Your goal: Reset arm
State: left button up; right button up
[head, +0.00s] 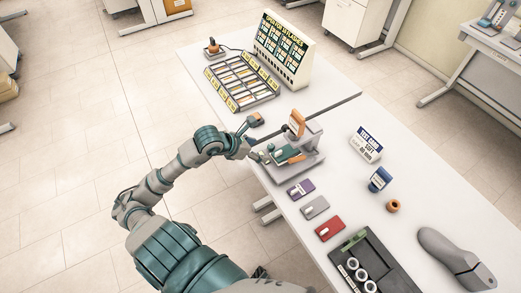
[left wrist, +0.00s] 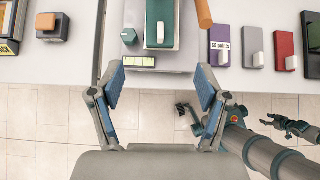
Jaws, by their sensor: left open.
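My left arm reaches from the bottom of the head view to the table's near edge. My left gripper (head: 256,152) is beside the grey testing stand (head: 304,163), partly hidden by its own wrist. In the left wrist view the left gripper (left wrist: 160,88) is open and empty, its two blue-padded fingers spread wide below the table edge. The green block (left wrist: 160,20) with a white piece on the stand lies past the fingertips, apart from them. At the right of that view a dark jointed end (left wrist: 288,125), possibly my right gripper, hangs over the floor; its jaws are too small to judge.
Purple (head: 300,189), grey (head: 315,207) and red (head: 329,229) blocks line the near edge. A dark tray (head: 350,254) with white rings and a grey shoe-like form (head: 449,256) are nearer. A sorted rack (head: 241,80) and a sign panel (head: 284,48) stand farther back.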

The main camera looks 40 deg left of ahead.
pick_arm(q)
jog(key=s+d+r+n+t+h, duration=0.1)
jog(key=d+r+n+t+h, duration=0.55)
jog(key=d+r+h, duration=0.55)
jog(key=a+f+n+t+y, duration=0.2)
jog(key=a+n+t+y, duration=0.3)
jog(key=n+t+y, duration=0.65)
jog(key=s+a+f+n+g+y, duration=0.1)
jog(key=a+f+n+g+y, duration=0.25)
jog(key=f+n+g, duration=0.4)
jog(key=s+a+f+n+g+y, duration=0.15)
jog(key=f+n+g+y, duration=0.3)
jog(key=f+n, duration=0.5)
jog(key=s+d+f+n+g+h, duration=0.2)
jog(key=s+d+f+g, duration=0.3)
jog(key=s+f, duration=0.3)
jog(key=s+d+f+n+g+h, duration=0.1)
jog(key=s+d+f+g+h, duration=0.1)
jog(key=s+d+f+g, duration=0.5)
jog(key=s+a+f, duration=0.1)
jog(key=s+f, duration=0.2)
jog(key=f, duration=2.5)
jog(key=s+a+f+g, duration=0.1)
jog(key=s+a+f, duration=0.2)
jog(key=s+f, duration=1.2)
jog(key=shift+s+a, duration=0.15)
jog(key=shift+s, duration=1.05)
